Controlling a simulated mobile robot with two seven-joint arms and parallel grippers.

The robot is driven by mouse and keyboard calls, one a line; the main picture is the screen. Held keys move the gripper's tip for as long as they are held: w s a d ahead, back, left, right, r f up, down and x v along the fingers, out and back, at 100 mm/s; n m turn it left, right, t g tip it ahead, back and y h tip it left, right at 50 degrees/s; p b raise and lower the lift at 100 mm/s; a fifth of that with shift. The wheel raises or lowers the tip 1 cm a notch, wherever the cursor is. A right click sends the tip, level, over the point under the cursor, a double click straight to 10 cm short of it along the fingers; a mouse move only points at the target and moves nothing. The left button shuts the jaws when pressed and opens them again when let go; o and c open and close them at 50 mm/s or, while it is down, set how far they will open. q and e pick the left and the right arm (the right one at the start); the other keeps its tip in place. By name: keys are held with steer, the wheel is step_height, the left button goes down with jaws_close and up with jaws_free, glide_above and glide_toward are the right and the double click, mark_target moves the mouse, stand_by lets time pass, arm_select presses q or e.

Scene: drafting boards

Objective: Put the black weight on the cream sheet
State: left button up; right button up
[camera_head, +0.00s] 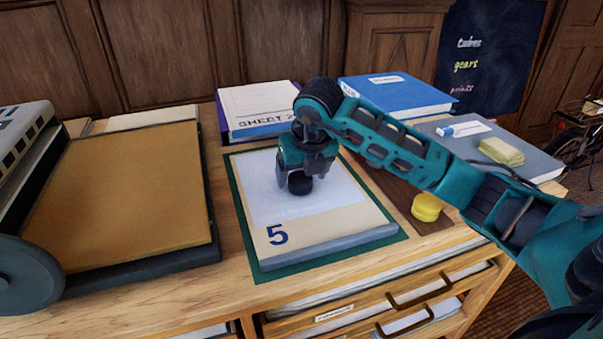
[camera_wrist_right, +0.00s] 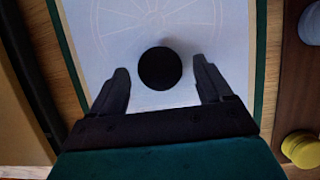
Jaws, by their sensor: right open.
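The cream sheet (camera_head: 325,228), with a pale printed area and a blue "5", lies on a thick board on a green mat. The black weight (camera_head: 300,184) is a small dark round piece over its pale area. It appears to rest there. My right gripper (camera_head: 297,176) is directly above, pointing down. In the right wrist view the black weight (camera_wrist_right: 160,68) sits between the two spread fingers, with gaps on both sides. The gripper hides part of the weight in the head view. My left gripper is not in view.
A yellow weight (camera_head: 426,207) stands on a brown strip to the right. A tan board (camera_head: 125,190) lies to the left. Behind are a white-covered book (camera_head: 258,105) and a blue book (camera_head: 395,95). A grey book (camera_head: 455,140) lies at right. Drawers are below the front edge.

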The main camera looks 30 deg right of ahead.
steer(key=d+p+v, duration=0.1)
steer(key=p+v, duration=0.1)
steer(key=v, duration=0.9)
steer(key=shift+a, duration=0.5)
steer(key=shift+s, duration=0.1)
